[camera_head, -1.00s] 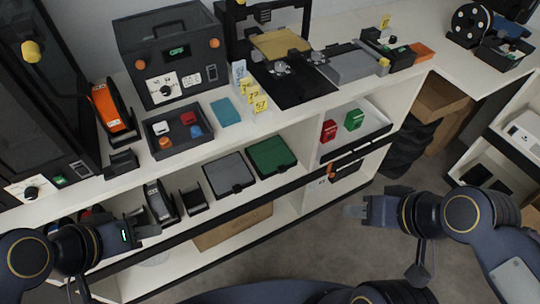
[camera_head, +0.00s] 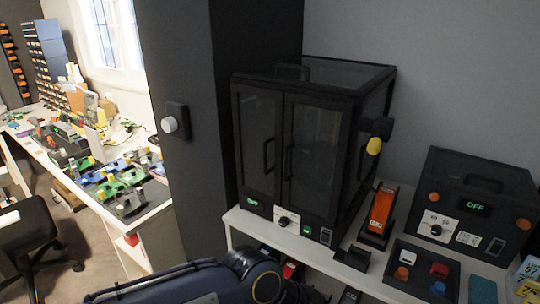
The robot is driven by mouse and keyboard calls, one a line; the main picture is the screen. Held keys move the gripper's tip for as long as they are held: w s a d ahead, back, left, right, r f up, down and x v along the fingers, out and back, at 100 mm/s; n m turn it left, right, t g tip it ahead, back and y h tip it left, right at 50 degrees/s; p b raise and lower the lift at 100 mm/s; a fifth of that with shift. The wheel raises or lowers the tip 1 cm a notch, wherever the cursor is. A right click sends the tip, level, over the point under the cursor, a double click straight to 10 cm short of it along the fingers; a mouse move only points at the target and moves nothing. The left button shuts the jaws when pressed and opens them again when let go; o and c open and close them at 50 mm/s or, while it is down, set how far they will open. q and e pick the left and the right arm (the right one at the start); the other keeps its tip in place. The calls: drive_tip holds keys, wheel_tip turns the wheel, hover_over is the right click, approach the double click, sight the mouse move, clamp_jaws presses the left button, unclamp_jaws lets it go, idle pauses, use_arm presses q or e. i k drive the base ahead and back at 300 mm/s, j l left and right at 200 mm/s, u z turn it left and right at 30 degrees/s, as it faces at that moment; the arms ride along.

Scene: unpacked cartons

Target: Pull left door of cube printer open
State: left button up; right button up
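The left door's dark vertical handle (camera_head: 268,156) sits by the middle seam, next to the right door's handle (camera_head: 288,162). A control panel with a white knob plate is below the doors. Part of my arm crosses the bottom of the view, below the printer and apart from the doors. Neither of my grippers shows.
A dark pillar (camera_head: 188,70) with a white knob stands close left of the printer. To its right are an orange-black device (camera_head: 380,212), a dark box reading OFF (camera_head: 478,184) and a small parts tray (camera_head: 398,288). A cluttered workbench (camera_head: 150,212) and black chair (camera_head: 30,228) are at left.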

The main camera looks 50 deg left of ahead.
sight(278, 96)
drive_tip(key=j+u, duration=0.1)
drive_tip(key=u, duration=1.9)
